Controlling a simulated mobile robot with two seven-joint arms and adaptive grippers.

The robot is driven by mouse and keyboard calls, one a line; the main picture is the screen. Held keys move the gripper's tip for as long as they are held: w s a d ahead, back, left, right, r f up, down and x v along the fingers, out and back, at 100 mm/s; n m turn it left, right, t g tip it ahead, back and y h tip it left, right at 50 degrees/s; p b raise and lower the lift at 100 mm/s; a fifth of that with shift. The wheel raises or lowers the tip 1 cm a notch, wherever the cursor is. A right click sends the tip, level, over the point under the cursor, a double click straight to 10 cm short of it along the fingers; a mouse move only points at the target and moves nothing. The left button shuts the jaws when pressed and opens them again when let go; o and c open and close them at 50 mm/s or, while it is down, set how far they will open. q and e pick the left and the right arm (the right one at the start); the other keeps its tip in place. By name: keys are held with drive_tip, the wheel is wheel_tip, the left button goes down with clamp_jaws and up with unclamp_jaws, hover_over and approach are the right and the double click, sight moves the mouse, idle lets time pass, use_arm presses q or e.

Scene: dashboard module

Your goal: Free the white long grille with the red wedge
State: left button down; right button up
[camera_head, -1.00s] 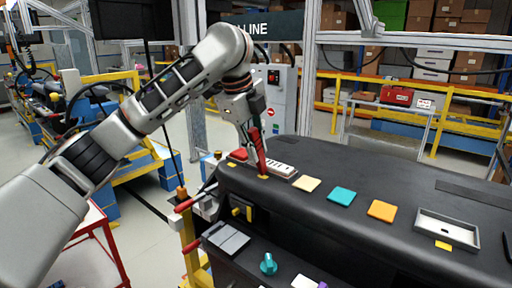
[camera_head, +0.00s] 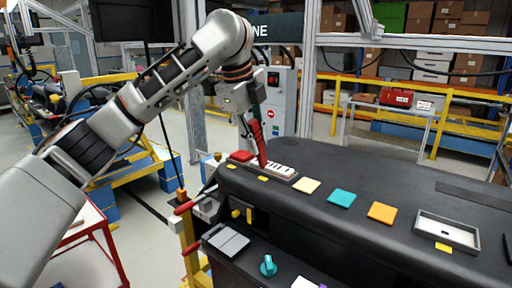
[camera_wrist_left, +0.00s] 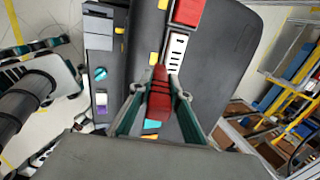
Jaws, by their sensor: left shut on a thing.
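The white long grille (camera_head: 282,170), with dark slots, lies in the top of the black dashboard near its left end. It also shows in the left wrist view (camera_wrist_left: 176,50). My left gripper (camera_head: 249,122) is above the dashboard, shut on the red wedge (camera_head: 257,145). The wedge is tilted, its tip down at the grille's left part; I cannot tell whether it is under the edge. In the left wrist view the wedge (camera_wrist_left: 158,98) sits between the green-grey fingers, its tip beside the grille's near end. My right gripper is not in view.
A red block (camera_head: 241,156) sits just left of the grille. Cream (camera_head: 306,185), teal (camera_head: 341,197) and orange (camera_head: 382,211) squares lie to its right, then a grey-rimmed tray (camera_head: 447,229). Small yellow marks line the front edge. A teal knob (camera_head: 268,265) is below.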

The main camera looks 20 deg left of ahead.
sight(256, 124)
use_arm(q)
drive_tip(key=shift+r, duration=2.1)
